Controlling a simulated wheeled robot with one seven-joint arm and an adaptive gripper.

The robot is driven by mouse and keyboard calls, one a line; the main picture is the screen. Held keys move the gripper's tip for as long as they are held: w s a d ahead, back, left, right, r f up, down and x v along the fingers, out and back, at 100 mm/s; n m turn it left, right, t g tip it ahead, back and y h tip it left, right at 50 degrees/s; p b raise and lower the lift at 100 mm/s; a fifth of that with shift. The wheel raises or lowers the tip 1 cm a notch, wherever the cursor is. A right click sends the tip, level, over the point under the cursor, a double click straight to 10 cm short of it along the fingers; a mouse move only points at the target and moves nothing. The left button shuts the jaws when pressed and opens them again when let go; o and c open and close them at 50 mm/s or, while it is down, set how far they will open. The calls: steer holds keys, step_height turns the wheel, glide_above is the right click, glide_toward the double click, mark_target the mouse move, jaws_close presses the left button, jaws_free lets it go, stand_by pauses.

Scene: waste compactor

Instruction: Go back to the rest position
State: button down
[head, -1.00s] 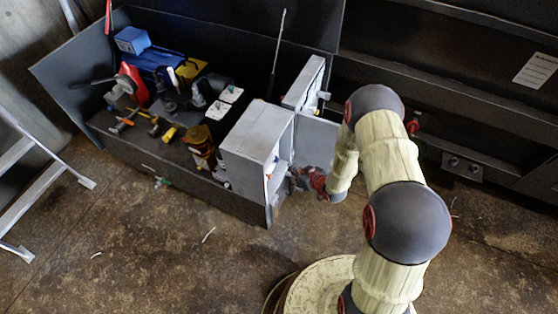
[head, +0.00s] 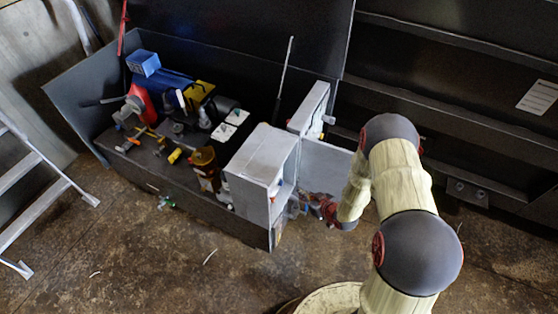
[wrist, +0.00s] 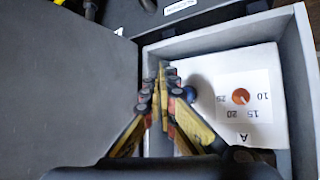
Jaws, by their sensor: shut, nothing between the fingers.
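My gripper (head: 294,207) is in front of the open grey control box (head: 254,160) in the head view, low at its right side. In the wrist view my gripper (wrist: 163,78) is shut and empty. Its fingers reach over the open box (wrist: 296,72), and the fingertips show against the box's inner left wall. Inside the box is a white panel with an orange dial (wrist: 240,97) marked 10, 15, 20, 25 and the letter A. A blue knob (wrist: 190,93) shows beside the right finger; I cannot tell if they touch.
The box door (head: 327,165) stands open close to my arm. A dark bench (head: 235,225) carries tools, a red funnel-like object (head: 137,98) and a blue box (head: 143,63). A ladder (head: 45,175) stands at left. The brown floor (head: 150,265) in front is mostly clear.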

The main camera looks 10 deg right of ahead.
steer(key=s+d+f+m+g+h, duration=0.1)
steer(key=s+d+f+g+h, duration=0.2)
steer(key=s+f, duration=0.45)
steer(key=s+d+r+m+g+h, duration=0.1)
steer(key=s+d+r+m+g, duration=0.1)
steer(key=s+d+r+g, duration=0.4)
steer(key=s+a+r+t, duration=0.1)
steer(key=s+a+r, duration=0.2)
steer(key=r, duration=1.4)
steer(key=s+a+r+m+t+p, duration=0.1)
steer(key=s+a+r, duration=0.3)
steer(key=r, duration=1.3)
steer(key=s+a+r+t, duration=0.2)
steer(key=s+r, duration=0.5)
steer(key=r, duration=1)
steer(key=shift+s+a+m+t+p, duration=0.3)
steer(key=shift+a+m, duration=0.1)
steer(key=shift+a, duration=0.3)
